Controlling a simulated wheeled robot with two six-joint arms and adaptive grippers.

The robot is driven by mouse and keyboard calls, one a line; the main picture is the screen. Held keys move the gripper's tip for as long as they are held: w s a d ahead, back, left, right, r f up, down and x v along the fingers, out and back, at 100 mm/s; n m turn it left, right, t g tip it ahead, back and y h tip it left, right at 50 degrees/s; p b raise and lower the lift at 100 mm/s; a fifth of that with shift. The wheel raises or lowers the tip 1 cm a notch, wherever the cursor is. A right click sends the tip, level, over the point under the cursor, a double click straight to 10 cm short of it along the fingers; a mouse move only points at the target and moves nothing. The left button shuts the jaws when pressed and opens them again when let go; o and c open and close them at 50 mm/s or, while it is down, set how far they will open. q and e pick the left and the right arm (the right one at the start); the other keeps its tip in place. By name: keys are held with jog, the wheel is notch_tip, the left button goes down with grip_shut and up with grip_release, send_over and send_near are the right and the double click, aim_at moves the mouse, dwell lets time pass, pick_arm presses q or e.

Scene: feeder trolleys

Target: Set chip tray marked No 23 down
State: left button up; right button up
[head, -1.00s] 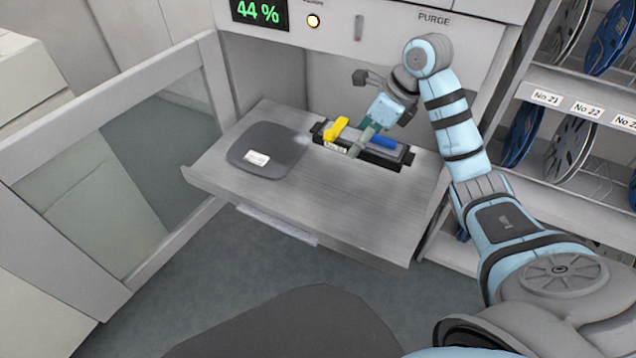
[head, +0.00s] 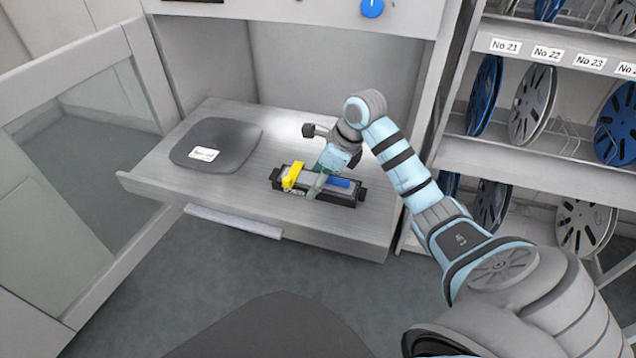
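The chip tray (head: 342,198) is a long dark box with a yellow part at its left end and a blue part at its right; no number on it can be read. It is over the right front part of the metal shelf (head: 240,205); I cannot tell whether it touches the surface. My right gripper (head: 318,184) reaches down onto the middle of the tray and looks shut on it, its fingers partly hidden. A dark grey mat (head: 232,150) with a small white label lies on the shelf to the left, apart from the tray. My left gripper is out of view.
The shelf sticks out of a grey cabinet recess with an open glazed door (head: 85,125) on the left. A rack of reels (head: 535,105) with numbered labels, No 23 among them, stands at the right. Bare shelf lies between mat and tray.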

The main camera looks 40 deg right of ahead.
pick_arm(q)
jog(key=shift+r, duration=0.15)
pick_arm(e)
jog(key=o, duration=1.3)
jog(key=shift+f, duration=0.1)
jog(key=shift+r, duration=0.2)
jog(key=p+v, duration=0.1)
jog(key=v, duration=0.1)
jog(key=shift+d+r, duration=0.1)
jog(key=shift+r, duration=0.3)
jog(key=p+v, duration=0.3)
jog(key=v, duration=0.5)
jog(key=shift+s+r, duration=0.15)
jog(key=shift+r, duration=0.1)
jog(key=shift+s+r, duration=0.2)
jog(key=shift+r, duration=0.2)
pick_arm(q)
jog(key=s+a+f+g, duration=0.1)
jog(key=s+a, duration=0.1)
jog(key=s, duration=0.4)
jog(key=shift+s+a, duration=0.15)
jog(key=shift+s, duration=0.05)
pick_arm(e)
jog(key=shift+f, duration=0.1)
